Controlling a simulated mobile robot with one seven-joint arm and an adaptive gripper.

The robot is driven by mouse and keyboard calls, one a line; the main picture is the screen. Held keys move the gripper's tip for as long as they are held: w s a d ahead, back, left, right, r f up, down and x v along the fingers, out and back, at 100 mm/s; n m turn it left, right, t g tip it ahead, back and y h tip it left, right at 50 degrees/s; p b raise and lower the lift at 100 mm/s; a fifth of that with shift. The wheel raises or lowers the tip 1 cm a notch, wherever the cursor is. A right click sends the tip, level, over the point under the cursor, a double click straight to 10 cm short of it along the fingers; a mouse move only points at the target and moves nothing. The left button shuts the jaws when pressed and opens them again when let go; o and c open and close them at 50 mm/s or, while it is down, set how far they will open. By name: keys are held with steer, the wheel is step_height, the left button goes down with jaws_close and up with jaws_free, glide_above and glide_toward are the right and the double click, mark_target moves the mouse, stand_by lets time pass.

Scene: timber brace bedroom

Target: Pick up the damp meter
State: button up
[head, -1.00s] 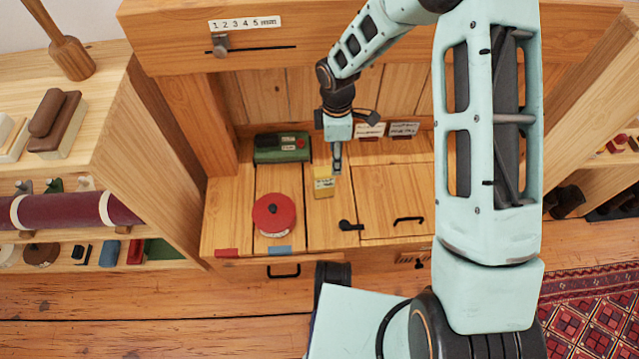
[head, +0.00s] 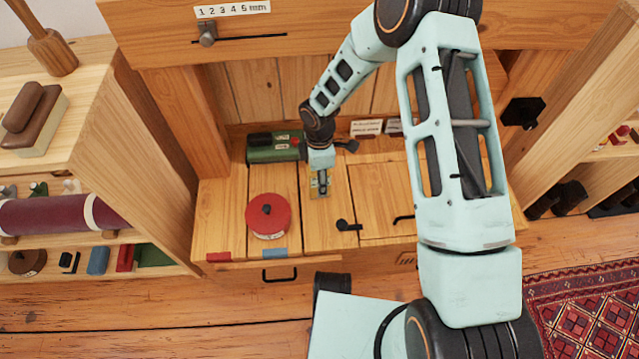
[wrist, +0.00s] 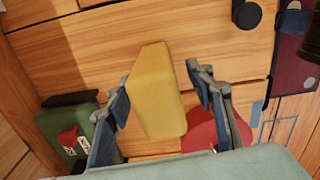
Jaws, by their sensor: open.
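The damp meter appears to be the yellow block-shaped thing (wrist: 157,90) on the wooden worktop, seen between my fingers in the wrist view. My gripper (wrist: 159,80) is open, with one dark finger pad on each side of the yellow block and a gap visible on both sides. In the head view my gripper (head: 321,184) is right over the yellow block and hides most of it. I cannot tell how far above the worktop the fingertips are.
A green box (head: 268,152) stands behind and left of my gripper. A round red disc (head: 268,214) lies at front left, close by. A black latch (head: 347,226) is at front right. The bench's back panel and upper beam (head: 330,35) enclose the space behind.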

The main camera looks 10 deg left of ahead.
step_height(320, 180, down, 2)
steer(key=shift+w+f, duration=0.1)
steer(key=c, duration=1.2)
steer(key=shift+c, duration=0.2)
steer(key=shift+r, duration=0.2)
